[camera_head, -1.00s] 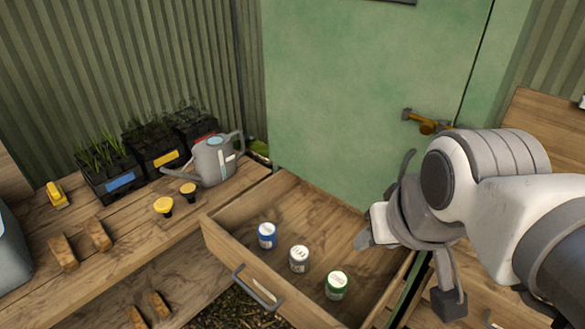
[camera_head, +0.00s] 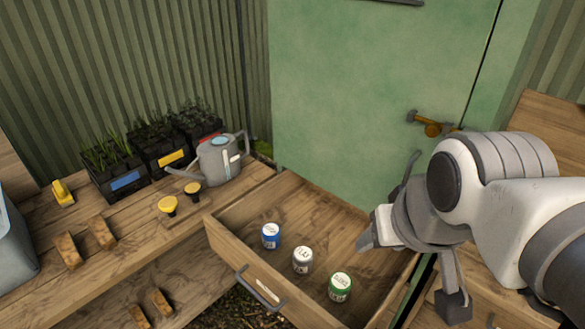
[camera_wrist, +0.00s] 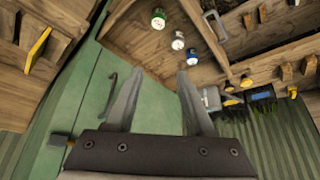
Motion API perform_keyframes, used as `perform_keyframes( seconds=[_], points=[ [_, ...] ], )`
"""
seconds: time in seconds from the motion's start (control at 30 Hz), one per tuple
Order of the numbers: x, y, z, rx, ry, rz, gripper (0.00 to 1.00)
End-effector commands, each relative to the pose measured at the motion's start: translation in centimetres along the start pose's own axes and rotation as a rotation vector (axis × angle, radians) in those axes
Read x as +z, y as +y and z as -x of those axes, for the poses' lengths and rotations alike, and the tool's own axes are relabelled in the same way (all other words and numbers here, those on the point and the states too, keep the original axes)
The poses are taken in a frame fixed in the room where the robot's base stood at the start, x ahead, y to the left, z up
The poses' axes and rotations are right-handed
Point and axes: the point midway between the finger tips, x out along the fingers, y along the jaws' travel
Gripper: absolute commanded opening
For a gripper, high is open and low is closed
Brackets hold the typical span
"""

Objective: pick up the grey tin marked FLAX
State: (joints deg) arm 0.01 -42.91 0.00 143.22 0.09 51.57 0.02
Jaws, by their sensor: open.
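The grey tin (camera_head: 303,260) stands upright in the open drawer (camera_head: 225,245), between a blue tin (camera_head: 271,236) on its left and a green tin (camera_head: 340,286) on its right. Its label is too small to read for certain. In the wrist view the grey tin (camera_wrist: 178,41) shows beyond the fingertips, between the green tin (camera_wrist: 158,19) and the blue tin (camera_wrist: 191,57). My gripper (camera_wrist: 158,75) is open and empty. In the head view my gripper (camera_head: 405,270) is right of the tins, above the drawer's right side, apart from them.
The drawer front has a grey handle (camera_head: 262,290). A green door (camera_head: 370,90) with a brass-coloured handle (camera_head: 432,128) rises behind.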

Motion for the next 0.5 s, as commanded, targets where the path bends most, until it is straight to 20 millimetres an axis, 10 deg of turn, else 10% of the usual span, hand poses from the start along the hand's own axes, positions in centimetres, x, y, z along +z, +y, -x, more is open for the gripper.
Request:
perform_keyframes(
  seconds=[0.23, 0.5],
  points=[
    [0.5, -1.2, -3.9, -0.073, -0.117, -0.16, 1.0],
    [0.4, -3.8, -11.5, -0.225, -0.36, -0.553, 1.0]
  ],
)
